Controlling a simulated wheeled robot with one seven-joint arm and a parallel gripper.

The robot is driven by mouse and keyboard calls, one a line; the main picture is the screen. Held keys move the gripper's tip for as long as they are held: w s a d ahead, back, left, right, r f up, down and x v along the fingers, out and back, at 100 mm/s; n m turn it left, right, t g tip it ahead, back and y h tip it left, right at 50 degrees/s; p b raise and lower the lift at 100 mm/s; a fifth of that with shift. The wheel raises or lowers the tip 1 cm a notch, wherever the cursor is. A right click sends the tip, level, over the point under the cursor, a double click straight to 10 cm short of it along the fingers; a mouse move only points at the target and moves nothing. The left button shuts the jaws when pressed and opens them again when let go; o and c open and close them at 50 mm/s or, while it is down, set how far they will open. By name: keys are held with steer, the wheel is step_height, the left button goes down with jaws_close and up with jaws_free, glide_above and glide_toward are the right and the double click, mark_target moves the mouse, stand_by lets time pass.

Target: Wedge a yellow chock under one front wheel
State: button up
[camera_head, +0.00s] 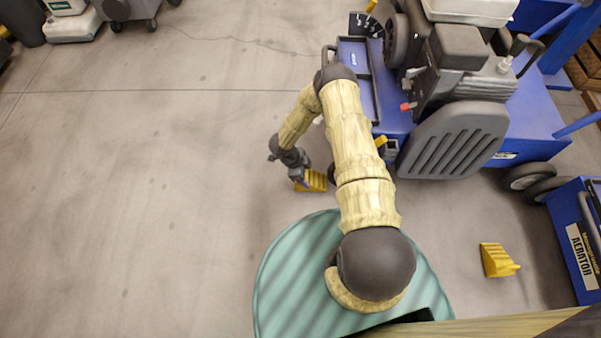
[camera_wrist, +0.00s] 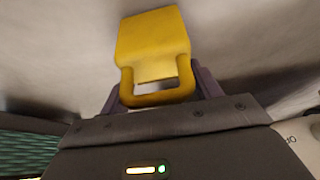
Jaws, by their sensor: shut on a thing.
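A yellow chock (camera_head: 314,182) is at my gripper (camera_head: 302,183) in the head view, low near the floor beside the blue aerator (camera_head: 387,112). In the wrist view the chock (camera_wrist: 153,45) fills the upper middle, its loop handle (camera_wrist: 158,97) between the fingers of my gripper (camera_wrist: 157,92). My gripper is shut on the handle. A small dark front wheel (camera_head: 331,174) shows just right of the chock, partly hidden by my arm. I cannot tell whether chock and wheel touch, or whether the chock rests on the floor.
A second yellow chock (camera_head: 496,260) lies on the floor at the right, near another blue aerator (camera_head: 580,240). The first aerator's rear wheels (camera_head: 533,178) stand at right. Grey floor (camera_head: 150,190) is clear to the left. Machines stand at the top left.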

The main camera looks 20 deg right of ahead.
steer(key=shift+s+d+p, duration=0.25)
steer(key=shift+d, duration=0.45)
steer(key=shift+s+d+p, duration=0.2)
steer(key=shift+d+p, duration=0.1)
steer(key=shift+d, duration=0.4)
steer(key=shift+s+d+p, duration=0.25)
steer(key=shift+d, duration=0.45)
steer(key=o, duration=1.5)
steer(key=p+v, duration=0.8)
steer(key=v, duration=0.9)
steer(key=shift+r, duration=0.2)
